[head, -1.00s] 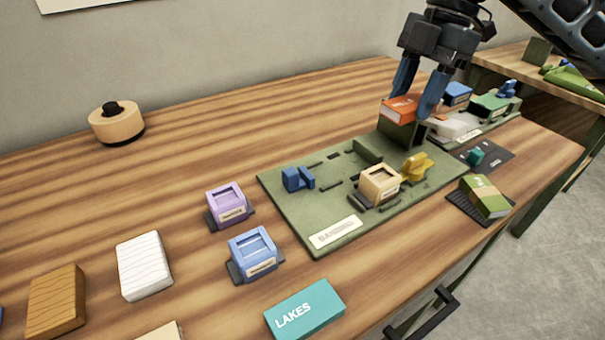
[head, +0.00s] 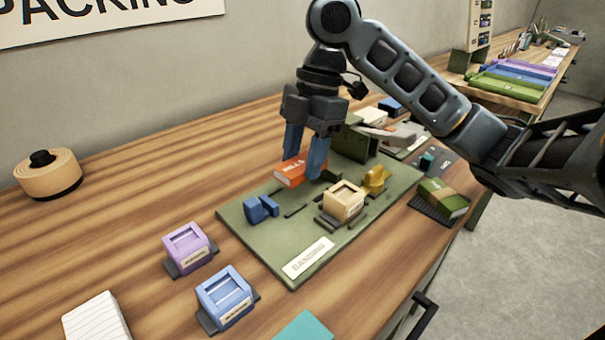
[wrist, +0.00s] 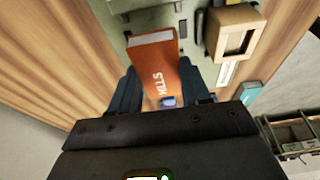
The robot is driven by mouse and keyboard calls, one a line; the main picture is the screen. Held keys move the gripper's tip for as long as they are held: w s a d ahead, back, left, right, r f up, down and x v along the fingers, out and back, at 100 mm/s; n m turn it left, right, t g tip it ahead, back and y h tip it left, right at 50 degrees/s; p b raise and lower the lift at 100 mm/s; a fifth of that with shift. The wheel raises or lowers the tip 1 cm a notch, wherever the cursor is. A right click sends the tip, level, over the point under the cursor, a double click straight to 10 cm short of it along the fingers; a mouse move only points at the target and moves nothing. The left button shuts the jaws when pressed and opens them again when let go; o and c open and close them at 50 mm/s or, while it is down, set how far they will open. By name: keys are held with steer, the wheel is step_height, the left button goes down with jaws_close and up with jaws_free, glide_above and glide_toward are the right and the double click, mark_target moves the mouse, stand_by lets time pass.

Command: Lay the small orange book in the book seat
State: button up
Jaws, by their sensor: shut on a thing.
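The small orange book (head: 291,172), lettered on its spine, is between the fingers of my gripper (head: 305,165). My gripper is shut on it and holds it over the green board (head: 245,226). In the wrist view the orange book (wrist: 154,62) juts out past the fingers (wrist: 160,90), with the board beneath it. The book looks apart from the board, but the exact gap cannot be told. Which marked place on the board is the book seat is not clear; dark slots and strips show near the book.
On the board stand a blue piece (head: 262,208), a cream block (head: 343,201) and a yellow piece (head: 375,180). Purple (head: 188,248) and blue (head: 226,297) holders stand in front. A green book (head: 443,198) lies at the right.

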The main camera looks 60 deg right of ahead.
mark_target(303, 191)
steer(key=shift+f, duration=2)
steer(key=shift+f+b, duration=0.1)
steer(key=shift+b, duration=0.2)
steer(key=o, duration=1)
steer(key=shift+o, duration=0.2)
steer(key=p+v, duration=0.1)
steer(key=v, duration=1.1)
